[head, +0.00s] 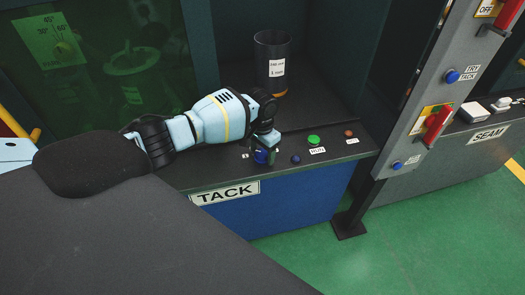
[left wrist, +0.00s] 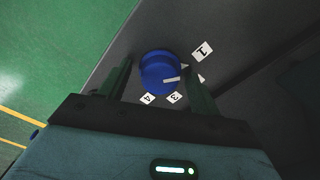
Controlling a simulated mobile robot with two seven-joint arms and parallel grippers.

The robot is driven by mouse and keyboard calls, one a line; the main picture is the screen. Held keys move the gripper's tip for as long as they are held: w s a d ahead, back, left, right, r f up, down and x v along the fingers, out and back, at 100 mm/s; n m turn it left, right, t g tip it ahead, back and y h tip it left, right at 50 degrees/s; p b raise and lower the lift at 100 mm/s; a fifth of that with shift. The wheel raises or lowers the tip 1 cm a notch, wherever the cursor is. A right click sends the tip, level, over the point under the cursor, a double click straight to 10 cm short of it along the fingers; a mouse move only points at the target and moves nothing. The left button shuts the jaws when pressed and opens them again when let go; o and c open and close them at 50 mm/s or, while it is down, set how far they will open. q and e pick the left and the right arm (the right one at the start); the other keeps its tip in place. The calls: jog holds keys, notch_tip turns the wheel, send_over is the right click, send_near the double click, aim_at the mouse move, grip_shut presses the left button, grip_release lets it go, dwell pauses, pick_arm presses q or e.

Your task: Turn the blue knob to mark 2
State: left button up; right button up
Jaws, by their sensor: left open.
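The blue knob (head: 261,156) sits on the dark console top above the TACK sign. In the left wrist view the knob (left wrist: 157,68) shows from above, with a white pointer line directed to the right. Cards reading 1 (left wrist: 203,51), 3 (left wrist: 174,97) and 4 (left wrist: 148,99) lie around it. Another card at the pointer's side is mostly hidden by a finger, so its number cannot be read. My left gripper (head: 267,153) is down at the knob, open, with one finger on each side of it (left wrist: 158,74). Contact cannot be told. My right gripper is out of view.
A small blue button (head: 296,159), a green button (head: 313,140) and a red button (head: 348,133) stand right of the knob. A black cylinder (head: 271,62) stands behind. A grey post (head: 412,120) with red levers rises at the right.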

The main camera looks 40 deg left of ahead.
pick_arm(q)
jog(key=c, duration=1)
jog(key=shift+o, duration=0.2)
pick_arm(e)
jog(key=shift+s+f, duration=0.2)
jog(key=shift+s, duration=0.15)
pick_arm(q)
jog(key=shift+m, duration=0.3)
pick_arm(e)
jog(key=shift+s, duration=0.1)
pick_arm(q)
jog(key=shift+m, duration=0.9)
jog(key=shift+m+p, duration=0.3)
jog(key=shift+m, duration=1.6)
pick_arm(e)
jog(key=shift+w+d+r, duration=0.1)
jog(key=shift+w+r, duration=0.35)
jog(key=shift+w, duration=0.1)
